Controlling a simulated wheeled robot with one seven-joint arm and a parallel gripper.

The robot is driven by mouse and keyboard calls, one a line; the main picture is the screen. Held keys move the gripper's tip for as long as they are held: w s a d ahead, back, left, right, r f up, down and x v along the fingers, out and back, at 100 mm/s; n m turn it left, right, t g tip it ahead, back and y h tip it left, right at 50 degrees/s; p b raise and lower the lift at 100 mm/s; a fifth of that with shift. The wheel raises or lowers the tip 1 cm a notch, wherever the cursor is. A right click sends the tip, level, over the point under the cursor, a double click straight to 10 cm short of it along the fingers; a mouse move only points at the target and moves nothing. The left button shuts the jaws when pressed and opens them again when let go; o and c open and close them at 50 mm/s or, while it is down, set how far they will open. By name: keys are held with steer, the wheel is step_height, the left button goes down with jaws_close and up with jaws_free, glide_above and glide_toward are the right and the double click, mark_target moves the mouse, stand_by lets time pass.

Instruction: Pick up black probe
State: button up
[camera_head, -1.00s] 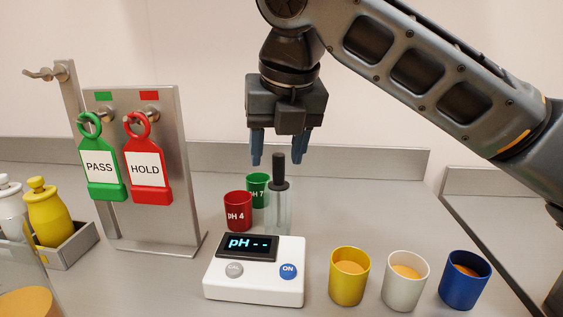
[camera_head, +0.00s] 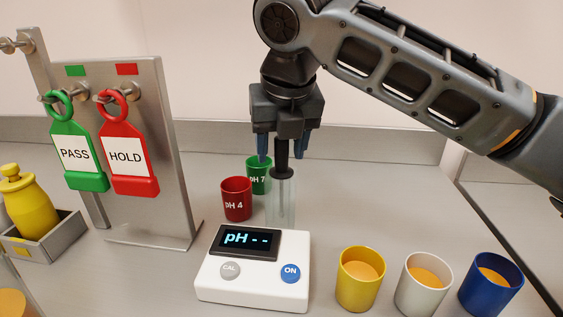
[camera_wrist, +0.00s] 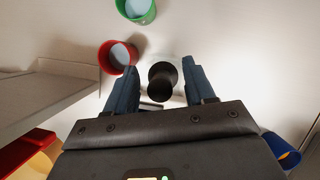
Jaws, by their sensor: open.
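The black probe (camera_head: 282,158) stands upright in a clear glass holder (camera_head: 280,205) behind the white pH meter (camera_head: 252,280). In the wrist view the probe's round black top (camera_wrist: 162,78) shows between the two fingers. My gripper (camera_head: 284,150) is open, pointing down, with its blue fingers on either side of the probe's upper part. In the wrist view my gripper (camera_wrist: 163,75) has visible space between each finger and the probe. The probe's tip inside the glass is faintly visible.
Close by on the left stand a red pH 4 cup (camera_head: 236,200) and a green pH 7 cup (camera_head: 259,174). Yellow (camera_head: 360,280), white (camera_head: 423,285) and blue (camera_head: 490,283) cups stand front right. A metal stand (camera_head: 140,200) with PASS and HOLD tags rises at left.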

steer(key=shift+w+f, duration=0.2)
steer(key=shift+f, duration=0.35)
steer(key=shift+c, duration=0.3)
steer(key=c, duration=0.8)
steer(key=shift+c, duration=0.2)
steer(key=shift+r, duration=0.1)
